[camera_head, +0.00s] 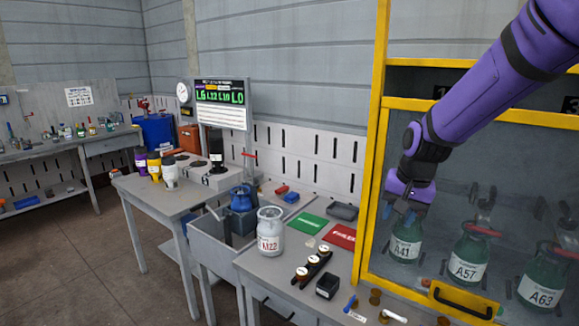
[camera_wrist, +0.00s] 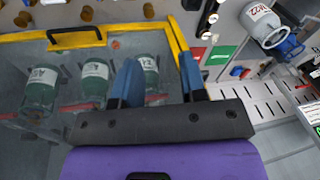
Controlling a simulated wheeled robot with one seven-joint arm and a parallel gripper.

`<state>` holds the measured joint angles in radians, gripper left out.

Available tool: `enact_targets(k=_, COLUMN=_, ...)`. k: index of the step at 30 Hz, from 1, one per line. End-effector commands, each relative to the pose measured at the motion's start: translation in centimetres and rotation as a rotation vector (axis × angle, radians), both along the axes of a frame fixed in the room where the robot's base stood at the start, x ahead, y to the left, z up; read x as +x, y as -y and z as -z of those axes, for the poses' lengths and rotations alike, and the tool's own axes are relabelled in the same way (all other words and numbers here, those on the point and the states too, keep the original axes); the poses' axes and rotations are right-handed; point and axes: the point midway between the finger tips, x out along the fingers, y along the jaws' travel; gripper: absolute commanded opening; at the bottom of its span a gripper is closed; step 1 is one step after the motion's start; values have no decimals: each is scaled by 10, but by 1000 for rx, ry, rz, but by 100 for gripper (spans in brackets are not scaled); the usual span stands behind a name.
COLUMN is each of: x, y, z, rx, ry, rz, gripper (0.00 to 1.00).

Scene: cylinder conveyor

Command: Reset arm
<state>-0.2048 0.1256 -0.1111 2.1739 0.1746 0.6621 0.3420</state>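My arm is purple with black joints and reaches in from the upper right in the head view. My gripper (camera_head: 399,211) hangs at the left part of the yellow-framed cabinet (camera_head: 371,150), overlapping the green cylinder marked A41 (camera_head: 404,249). In the wrist view, the two blue fingers of my gripper (camera_wrist: 160,72) stand apart, with nothing held between them. I cannot tell the exact gap between the gripper and the cabinet front.
Green cylinders A57 (camera_head: 468,265) and A63 (camera_head: 541,283) stand behind the cabinet panel. A sink (camera_head: 213,250) and side table are further left.

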Motion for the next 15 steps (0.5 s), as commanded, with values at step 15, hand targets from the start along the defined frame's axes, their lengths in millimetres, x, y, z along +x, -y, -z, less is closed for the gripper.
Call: enact_targets(k=15, x=-134, y=39, z=-104, rx=-65, ry=169, rz=-184, gripper=39)
